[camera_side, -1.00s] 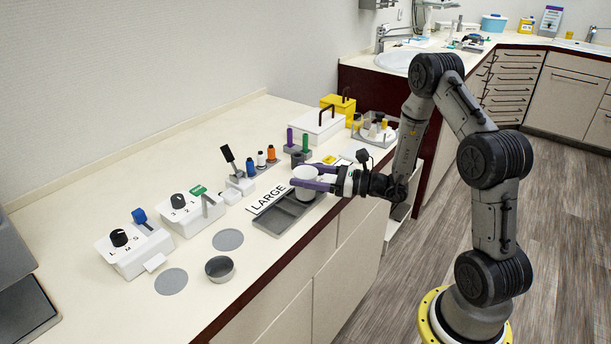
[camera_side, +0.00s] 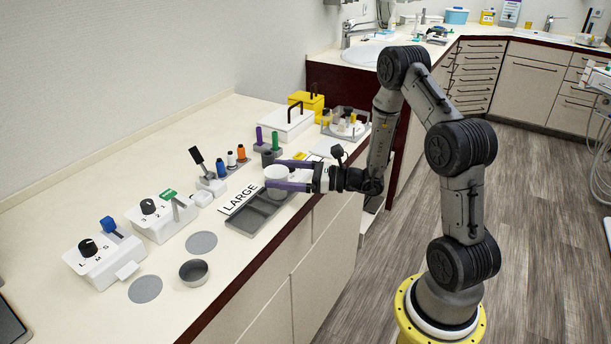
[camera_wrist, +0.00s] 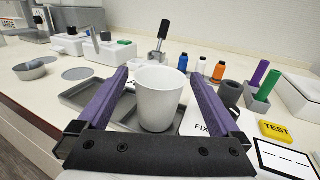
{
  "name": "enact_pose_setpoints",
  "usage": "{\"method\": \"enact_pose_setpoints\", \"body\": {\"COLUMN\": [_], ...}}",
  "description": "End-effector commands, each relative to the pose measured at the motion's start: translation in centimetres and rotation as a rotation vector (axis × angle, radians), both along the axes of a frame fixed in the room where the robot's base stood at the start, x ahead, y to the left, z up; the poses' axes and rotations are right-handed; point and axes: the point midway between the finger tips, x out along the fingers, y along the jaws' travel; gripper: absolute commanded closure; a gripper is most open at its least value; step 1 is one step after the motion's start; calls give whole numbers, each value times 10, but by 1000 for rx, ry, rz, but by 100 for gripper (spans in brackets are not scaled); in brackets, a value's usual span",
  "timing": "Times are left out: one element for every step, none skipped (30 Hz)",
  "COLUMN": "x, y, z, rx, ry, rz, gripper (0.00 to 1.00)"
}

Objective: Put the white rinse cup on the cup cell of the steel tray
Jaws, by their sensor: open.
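The white rinse cup (camera_side: 276,174) is upright at the far right end of the steel tray (camera_side: 243,222). In the wrist view the cup (camera_wrist: 159,100) stands between the two purple fingers of my gripper (camera_wrist: 160,100), with a gap on each side. My gripper (camera_side: 280,175) is open around the cup and reaches in level from the right. The tray's empty cells (camera_wrist: 88,91) show left of the cup in the wrist view. The cup's base seems to rest on the tray, but the fingers partly hide it in the side view.
Two knob boxes (camera_side: 105,258) and a round metal dish (camera_side: 194,271) are to the left. A yellow TEST block (camera_wrist: 276,131) lies right of my gripper.

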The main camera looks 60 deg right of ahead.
Motion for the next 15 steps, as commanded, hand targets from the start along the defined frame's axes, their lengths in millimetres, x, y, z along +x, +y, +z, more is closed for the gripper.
{"method": "enact_pose_setpoints", "body": {"x": [-8,-14,-21,-26,-32,-40,-45,-51,-57,-62,-66,-72,-76,-80,-84], "y": [-5,-7,-10,-13,-15,-18,-20,-23,-26,-27,-29,-31,-32,-34,-36], "z": [0,0,0,0,0,0,0,0,0,0,0,0,0,0,0], "rx": [1,1,1,0,1,2,2,1,0,0,0,0,1,1,1], "ry": [0,0,-1,-1,-1,0,0,-1,0,0,-1,-1,-1,-1,-1], "rz": [-5,-7,-7,-7,-8,-8,-7,-8,-8,-7,-7,-7,-5,-6,-4], "gripper": [0,0,0,0,0,0,0,0,0,0,0,0,0,0,0]}}
